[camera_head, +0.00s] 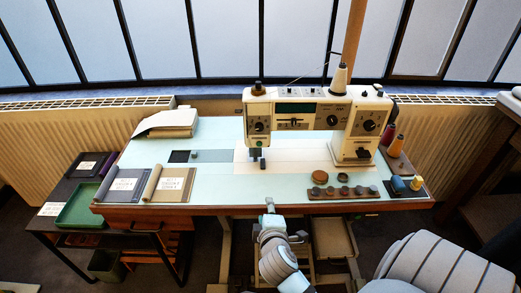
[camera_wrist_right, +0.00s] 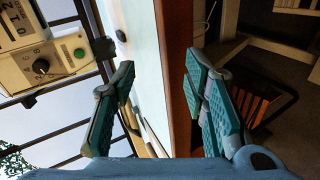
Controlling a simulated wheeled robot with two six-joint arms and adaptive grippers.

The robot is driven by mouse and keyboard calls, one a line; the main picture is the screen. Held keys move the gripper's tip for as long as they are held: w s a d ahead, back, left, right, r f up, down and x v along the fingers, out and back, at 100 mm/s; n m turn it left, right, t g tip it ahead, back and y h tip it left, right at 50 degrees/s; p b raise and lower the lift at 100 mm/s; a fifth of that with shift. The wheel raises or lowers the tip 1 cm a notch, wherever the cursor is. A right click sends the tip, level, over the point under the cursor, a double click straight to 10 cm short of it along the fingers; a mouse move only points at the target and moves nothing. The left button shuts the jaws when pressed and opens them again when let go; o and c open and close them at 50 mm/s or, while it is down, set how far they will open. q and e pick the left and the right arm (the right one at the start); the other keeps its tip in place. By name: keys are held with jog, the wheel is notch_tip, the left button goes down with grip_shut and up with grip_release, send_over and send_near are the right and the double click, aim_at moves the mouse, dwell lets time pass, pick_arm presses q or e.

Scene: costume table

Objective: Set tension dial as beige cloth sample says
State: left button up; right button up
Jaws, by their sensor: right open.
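A cream sewing machine (camera_head: 310,108) stands on the pale blue table. It has a dark dial (camera_head: 258,127) on its left head and another (camera_head: 369,125) on its right column; I cannot read their settings. In the right wrist view a dark dial (camera_wrist_right: 40,66) shows beside a green button. A beige cloth sample (camera_head: 172,184), partly rolled, lies at the table's front left with a white label too small to read. My right gripper (camera_head: 270,205) is open and empty at the table's front edge, in front of the machine and apart from it. My left gripper is not in view.
A grey cloth sample (camera_head: 122,184) with a label lies left of the beige one. A strip of several dark knobs (camera_head: 343,193) and a brown round piece (camera_head: 319,177) lie front right. Thread spools (camera_head: 397,146) stand at the right edge. The front middle tabletop is clear.

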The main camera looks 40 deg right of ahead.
aim_at(259, 129)
jog(key=w+d+r+n+t+h, duration=0.1)
jog(key=w+r+n+t+h, duration=0.15)
jog(key=r, duration=0.45)
jog(key=w+d+r+n+t+h, duration=0.1)
jog(key=w+r+n+t, duration=0.15)
jog(key=r, duration=0.45)
jog(key=shift+g, duration=0.5)
jog(key=b+x, duration=0.2)
jog(key=x, duration=1)
jog(key=shift+w, duration=0.45)
jog(key=shift+w+d+r, duration=0.1)
jog(key=shift+w+d, duration=0.3)
jog(key=shift+c, duration=0.3)
grip_shut()
